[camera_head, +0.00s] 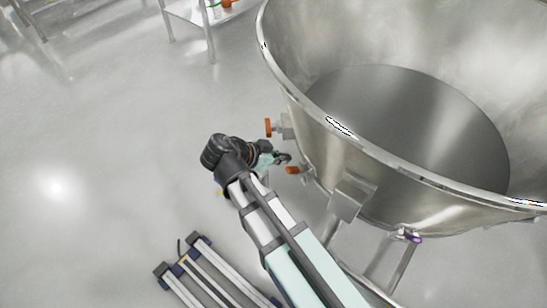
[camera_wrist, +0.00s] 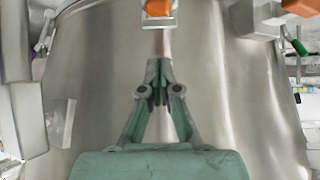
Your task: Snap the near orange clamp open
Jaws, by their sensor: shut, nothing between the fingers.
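The near orange clamp (camera_head: 292,170) is on the outer wall of a big steel vessel (camera_head: 360,195), low on its left side. In the wrist view the near clamp (camera_wrist: 159,8) is at the top middle, its upper part cut off by the frame edge. The far orange clamp (camera_head: 268,127) is further back on the same wall, and shows at the top right of the wrist view (camera_wrist: 301,7). My gripper (camera_head: 286,158) is beside the near clamp; in the wrist view my gripper (camera_wrist: 160,68) is shut and empty, just below the clamp, with a gap visible between them.
A grey metal box (camera_head: 350,197) juts from the vessel wall to the right of the near clamp. A purple-ended fitting (camera_head: 413,238) sits lower right. A white shelf (camera_head: 210,14) stands at the back.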

